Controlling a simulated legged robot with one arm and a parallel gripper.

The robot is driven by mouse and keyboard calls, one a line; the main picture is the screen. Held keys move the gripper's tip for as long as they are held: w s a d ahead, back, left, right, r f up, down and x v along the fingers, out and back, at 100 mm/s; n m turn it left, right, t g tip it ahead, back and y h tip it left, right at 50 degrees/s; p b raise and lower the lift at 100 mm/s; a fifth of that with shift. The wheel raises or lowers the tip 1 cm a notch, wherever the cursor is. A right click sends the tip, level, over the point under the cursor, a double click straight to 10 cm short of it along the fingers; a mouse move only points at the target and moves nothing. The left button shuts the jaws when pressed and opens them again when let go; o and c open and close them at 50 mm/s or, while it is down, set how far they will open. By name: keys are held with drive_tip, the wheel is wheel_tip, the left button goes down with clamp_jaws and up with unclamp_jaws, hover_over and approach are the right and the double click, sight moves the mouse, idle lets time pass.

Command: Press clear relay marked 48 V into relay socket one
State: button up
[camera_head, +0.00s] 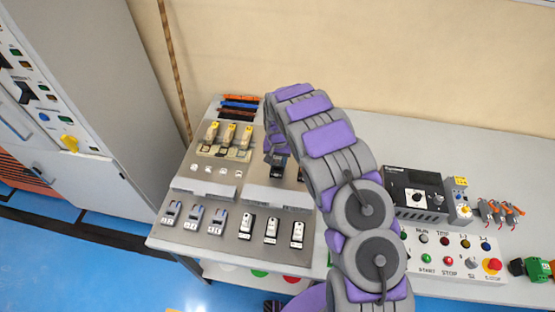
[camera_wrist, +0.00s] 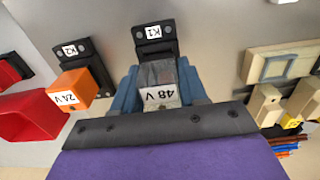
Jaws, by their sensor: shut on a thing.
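The clear relay marked 48 V (camera_wrist: 158,78) is between the blue fingers of my gripper (camera_wrist: 158,92) in the wrist view, its label upside down. My gripper is shut on it. The black socket labelled K1 (camera_wrist: 155,34) is directly beyond the relay, and the relay's far end overlaps its near edge. I cannot tell whether the relay's pins are in the socket. In the head view my gripper (camera_head: 276,150) is over the back of the sloped panel, and the relay is hidden there.
An orange relay marked 24 V (camera_wrist: 76,88) stands at the socket labelled K2 (camera_wrist: 80,52), close beside my gripper. A red part (camera_wrist: 32,115) is farther left. Beige parts (camera_wrist: 268,103) are at right. The grey panel (camera_head: 232,222) also carries switches and yellow-topped parts (camera_head: 229,134).

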drive_tip(key=shift+f, duration=0.65)
drive_tip(key=o, duration=1.2)
drive_tip(key=shift+s+a, duration=0.1)
drive_tip(key=shift+c, duration=0.2)
drive_tip(key=shift+f, duration=0.1)
drive_tip(key=shift+s+d+f, duration=0.1)
drive_tip(key=shift+s+d, duration=0.05)
drive_tip(key=shift+d, duration=0.1)
wheel_tip(320, 180, up, 18)
drive_tip(key=p, duration=0.1)
drive_tip(key=shift+w+a+p, duration=0.15)
drive_tip(key=shift+w+p, duration=0.1)
drive_tip(key=shift+p, duration=0.15)
